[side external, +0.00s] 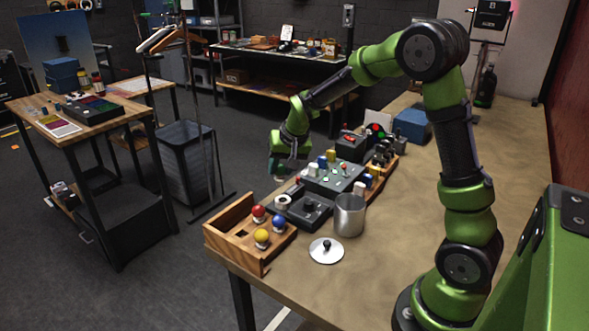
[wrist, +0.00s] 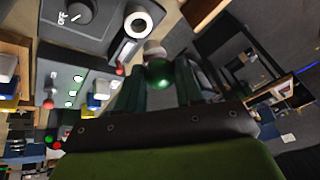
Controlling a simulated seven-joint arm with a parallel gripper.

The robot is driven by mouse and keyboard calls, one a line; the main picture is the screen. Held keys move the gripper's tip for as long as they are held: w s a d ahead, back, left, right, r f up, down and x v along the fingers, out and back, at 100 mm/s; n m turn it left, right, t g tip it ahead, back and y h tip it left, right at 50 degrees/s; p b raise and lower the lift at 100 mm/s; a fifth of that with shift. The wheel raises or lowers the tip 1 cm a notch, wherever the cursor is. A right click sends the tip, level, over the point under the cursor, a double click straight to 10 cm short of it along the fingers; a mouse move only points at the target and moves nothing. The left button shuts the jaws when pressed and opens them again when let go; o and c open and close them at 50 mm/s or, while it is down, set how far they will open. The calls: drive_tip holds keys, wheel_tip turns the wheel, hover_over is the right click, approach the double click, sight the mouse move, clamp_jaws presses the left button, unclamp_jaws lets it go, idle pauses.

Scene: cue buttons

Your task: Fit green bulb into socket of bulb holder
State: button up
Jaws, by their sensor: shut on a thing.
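My gripper (side external: 281,170) is in the air above the left edge of the bench, past the row of devices. In the wrist view my gripper (wrist: 157,78) is shut on the green bulb (wrist: 160,73), whose pale base (wrist: 154,48) points away from the palm. The bulb is hard to make out in the side view. A dark unit with a white ring (side external: 282,202), which looks like the bulb holder, sits on the bench below; its ring (wrist: 138,25) also shows in the wrist view. The bulb is apart from the ring.
A wooden tray (side external: 265,266) at the bench's front end holds red (side external: 258,213), blue (side external: 278,222) and yellow (side external: 262,237) bulbs. A dark knob box (side external: 306,212), button panel (side external: 333,180), metal cup (side external: 350,215) and white lid (side external: 327,252) stand nearby.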

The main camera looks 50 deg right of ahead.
sight(284, 178)
drive_tip(key=shift+s+d+f, duration=0.1)
drive_tip(key=shift+d+f, duration=0.1)
drive_tip(key=shift+d, duration=0.25)
drive_tip(key=shift+f, duration=1.75)
drive_tip(key=shift+f, duration=1.6)
idle(1.4)
drive_tip(key=o, duration=1.3)
drive_tip(key=shift+c, duration=0.2)
drive_tip(key=shift+r, duration=3.55)
